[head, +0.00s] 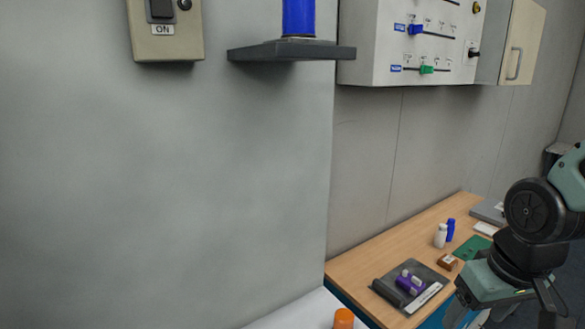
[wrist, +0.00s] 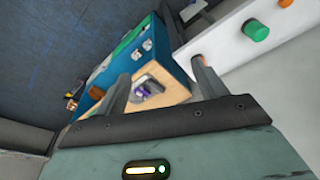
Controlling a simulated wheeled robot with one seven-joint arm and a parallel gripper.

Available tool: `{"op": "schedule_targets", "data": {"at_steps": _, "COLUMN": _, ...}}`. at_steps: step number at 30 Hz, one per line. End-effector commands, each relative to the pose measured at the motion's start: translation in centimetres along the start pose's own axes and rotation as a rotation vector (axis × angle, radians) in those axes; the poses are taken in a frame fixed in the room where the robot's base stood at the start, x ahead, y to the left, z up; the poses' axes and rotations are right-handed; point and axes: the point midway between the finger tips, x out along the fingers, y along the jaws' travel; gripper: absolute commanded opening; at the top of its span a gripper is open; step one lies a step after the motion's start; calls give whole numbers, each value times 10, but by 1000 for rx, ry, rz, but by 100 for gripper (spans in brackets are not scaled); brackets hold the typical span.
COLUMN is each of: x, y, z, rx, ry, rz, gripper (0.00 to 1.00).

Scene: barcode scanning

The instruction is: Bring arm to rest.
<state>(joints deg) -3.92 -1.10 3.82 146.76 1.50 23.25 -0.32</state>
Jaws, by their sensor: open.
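My arm (head: 535,215) reaches in from the right edge of the head view, beside and in front of the wooden table. Its lower end runs down to the bottom right, and the fingertips are not clear there. In the wrist view my gripper (wrist: 160,69) shows two dark fingers spread well apart. It is open, and nothing is held between the fingers. The table lies beyond the fingers, seen tilted.
The wooden table (head: 385,268) bears a dark scanner pad with a purple item (head: 410,283), a white bottle (head: 440,235) and a blue bottle (head: 450,230). An orange cylinder (head: 343,319) stands on a white surface. A shelf (head: 290,50) and a control panel (head: 385,75) are on the wall.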

Motion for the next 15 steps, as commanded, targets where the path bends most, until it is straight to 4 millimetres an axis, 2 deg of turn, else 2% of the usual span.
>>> {"op": "schedule_targets", "data": {"at_steps": 1, "x": 18, "y": -13, "z": 7, "rx": -39, "ry": -9, "rz": -10, "gripper": 71}}
{"op": "schedule_targets", "data": {"at_steps": 5, "x": 42, "y": -49, "z": 24, "rx": -143, "ry": -40, "rz": -37, "gripper": 71}}
{"op": "schedule_targets", "data": {"at_steps": 9, "x": 74, "y": -93, "z": 56, "rx": -291, "ry": -85, "rz": -65, "gripper": 71}}
{"op": "schedule_targets", "data": {"at_steps": 12, "x": 93, "y": -120, "z": 83, "rx": -397, "ry": -119, "rz": -80, "gripper": 71}}
{"op": "schedule_targets", "data": {"at_steps": 15, "x": 104, "y": -138, "z": 104, "rx": -475, "ry": -146, "rz": -88, "gripper": 71}}
